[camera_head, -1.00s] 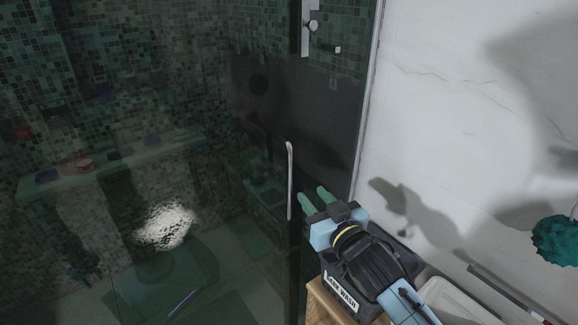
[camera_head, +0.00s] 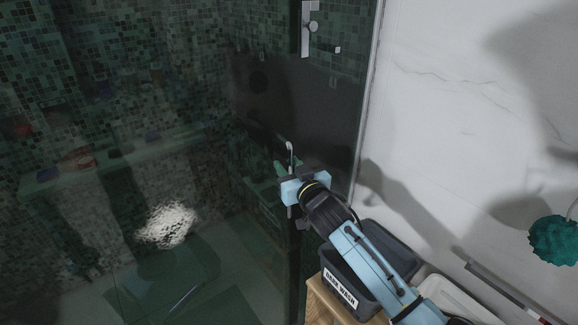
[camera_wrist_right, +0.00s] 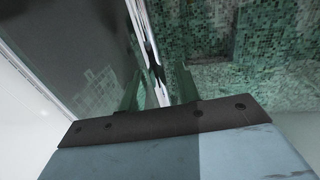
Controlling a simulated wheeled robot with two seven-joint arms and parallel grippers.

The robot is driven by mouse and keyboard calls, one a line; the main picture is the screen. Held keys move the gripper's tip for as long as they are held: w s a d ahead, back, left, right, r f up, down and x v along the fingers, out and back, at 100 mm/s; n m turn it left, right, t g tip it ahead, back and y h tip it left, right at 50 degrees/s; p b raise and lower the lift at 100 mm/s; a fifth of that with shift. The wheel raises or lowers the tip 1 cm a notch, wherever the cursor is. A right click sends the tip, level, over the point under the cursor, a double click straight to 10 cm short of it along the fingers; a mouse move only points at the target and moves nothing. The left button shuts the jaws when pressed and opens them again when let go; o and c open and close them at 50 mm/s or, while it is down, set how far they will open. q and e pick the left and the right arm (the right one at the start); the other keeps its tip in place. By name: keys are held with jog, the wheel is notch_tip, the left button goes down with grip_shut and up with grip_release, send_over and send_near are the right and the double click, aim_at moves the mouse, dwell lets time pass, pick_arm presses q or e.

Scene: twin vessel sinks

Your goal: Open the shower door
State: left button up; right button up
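The glass shower door (camera_head: 150,255) is dark and see-through and fills the left of the head view. Its thin silver vertical handle (camera_head: 290,148) stands near the door's right edge. My right gripper (camera_head: 287,167) is at the handle, its green fingers on either side of it and its body hiding the handle's middle. In the right wrist view the handle (camera_wrist_right: 152,55) runs between the two spread fingers of the gripper (camera_wrist_right: 157,88), with gaps showing beside it. I cannot tell whether a finger touches it. My left gripper is in neither view.
A dark hand-wash bin (camera_head: 345,281) stands on a wooden stool (camera_head: 325,303) below my right arm. A white marble wall (camera_head: 450,100) rises on the right. A teal sponge-like thing (camera_head: 553,240) is at the far right.

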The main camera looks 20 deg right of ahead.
grip_shut()
jog(key=shift+a+f, duration=0.1)
dwell(0.4)
